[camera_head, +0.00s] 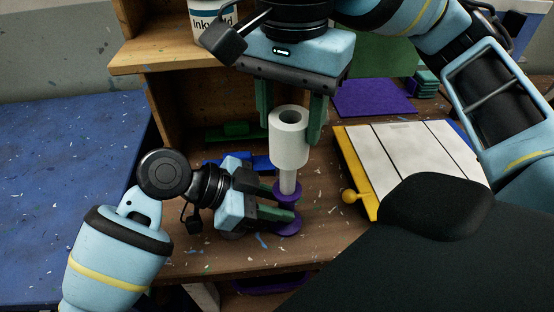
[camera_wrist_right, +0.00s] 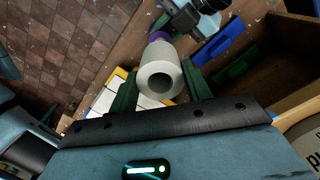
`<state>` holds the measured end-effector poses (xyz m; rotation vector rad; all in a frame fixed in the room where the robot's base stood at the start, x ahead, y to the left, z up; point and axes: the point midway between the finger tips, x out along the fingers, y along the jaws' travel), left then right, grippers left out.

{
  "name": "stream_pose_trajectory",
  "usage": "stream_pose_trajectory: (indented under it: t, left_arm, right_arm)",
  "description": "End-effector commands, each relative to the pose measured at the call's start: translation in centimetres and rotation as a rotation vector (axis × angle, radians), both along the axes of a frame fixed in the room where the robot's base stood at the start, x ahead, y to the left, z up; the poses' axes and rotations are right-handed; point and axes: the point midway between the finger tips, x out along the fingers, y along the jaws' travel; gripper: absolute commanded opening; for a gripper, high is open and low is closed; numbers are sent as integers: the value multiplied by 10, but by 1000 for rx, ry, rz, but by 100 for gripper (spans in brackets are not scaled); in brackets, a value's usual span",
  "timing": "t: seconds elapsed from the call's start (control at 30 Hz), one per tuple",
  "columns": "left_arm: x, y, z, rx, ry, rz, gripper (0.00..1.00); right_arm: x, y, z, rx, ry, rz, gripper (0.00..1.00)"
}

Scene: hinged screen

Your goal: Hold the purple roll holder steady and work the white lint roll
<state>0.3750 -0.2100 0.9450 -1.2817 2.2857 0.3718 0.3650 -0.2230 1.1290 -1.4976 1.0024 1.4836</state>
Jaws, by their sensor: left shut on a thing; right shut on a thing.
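The white lint roll (camera_head: 289,150) is a hollow upright cylinder around the upper part of a pale post (camera_head: 288,182). The purple roll holder (camera_head: 286,229) stands below it on the wooden bench, with a round base and a purple collar under the post. My left gripper (camera_head: 283,204) is shut on the holder low down, between collar and base. My right gripper (camera_head: 290,130) comes from above and is shut on the roll, one green finger on each side. The right wrist view looks into the roll's open end (camera_wrist_right: 160,79), with purple (camera_wrist_right: 158,36) showing behind it.
A white-and-yellow hinged panel (camera_head: 405,155) lies right of the holder, with a yellow knob. A wooden shelf (camera_head: 180,55) carries a white tub (camera_head: 208,25). Blue (camera_head: 250,161) and green (camera_head: 232,131) pieces lie behind. A purple sheet (camera_head: 372,97) lies at the back.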

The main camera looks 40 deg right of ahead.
Motion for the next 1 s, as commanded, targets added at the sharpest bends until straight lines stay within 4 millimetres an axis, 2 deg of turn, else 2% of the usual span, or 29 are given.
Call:
stream_pose_trajectory:
  t: [0.03,1.0]
  left_arm:
    - [0,2,-9,19,2,-1,0]
    - [0,3,-9,19,1,0,0]
  right_arm:
    - [0,0,-1,0,1,0,26]
    - [0,0,-26,0,1,0,26]
